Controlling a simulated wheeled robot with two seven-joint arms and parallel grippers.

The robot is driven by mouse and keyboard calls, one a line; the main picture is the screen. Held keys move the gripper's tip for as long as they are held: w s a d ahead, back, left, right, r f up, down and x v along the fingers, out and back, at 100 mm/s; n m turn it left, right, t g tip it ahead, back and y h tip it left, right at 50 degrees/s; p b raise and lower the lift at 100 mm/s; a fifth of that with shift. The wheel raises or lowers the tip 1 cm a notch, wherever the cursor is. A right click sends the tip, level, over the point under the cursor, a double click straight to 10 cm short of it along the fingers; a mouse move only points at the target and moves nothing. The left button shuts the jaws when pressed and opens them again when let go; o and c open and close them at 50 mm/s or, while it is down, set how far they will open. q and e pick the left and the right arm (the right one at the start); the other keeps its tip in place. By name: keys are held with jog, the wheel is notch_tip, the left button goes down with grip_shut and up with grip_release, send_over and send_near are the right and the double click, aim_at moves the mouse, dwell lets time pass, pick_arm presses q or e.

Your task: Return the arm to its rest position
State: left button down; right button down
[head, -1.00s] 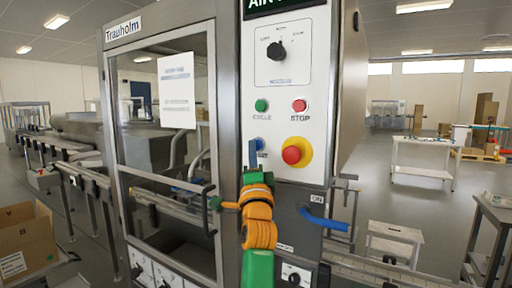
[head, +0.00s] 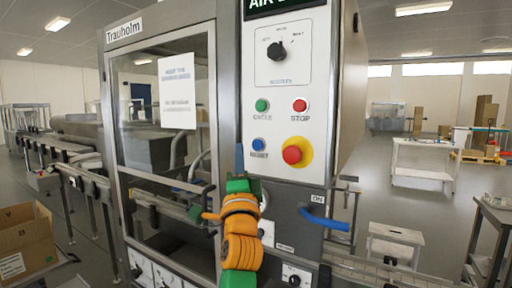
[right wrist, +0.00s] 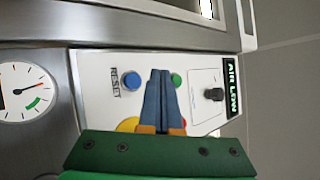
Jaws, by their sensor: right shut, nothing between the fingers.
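My right gripper (head: 240,158) is in front of the machine's control panel, left of and below the blue reset button (head: 259,144). Its arm, orange and green, comes up from the bottom of the head view. In the right wrist view the blue fingers (right wrist: 163,75) are together with nothing between them. They point toward the panel, between the blue reset button (right wrist: 132,80) and the green button (right wrist: 176,79). A gap between the fingertips and the panel cannot be judged. My left gripper does not show.
The panel also holds a green cycle button (head: 262,105), a red stop button (head: 300,105), a red-and-yellow emergency knob (head: 292,154) and a black selector (head: 277,50). A blue lever (head: 325,220) juts out at lower right. The glazed door (head: 160,150) with its handle is at left.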

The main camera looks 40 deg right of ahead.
dwell(0.7)
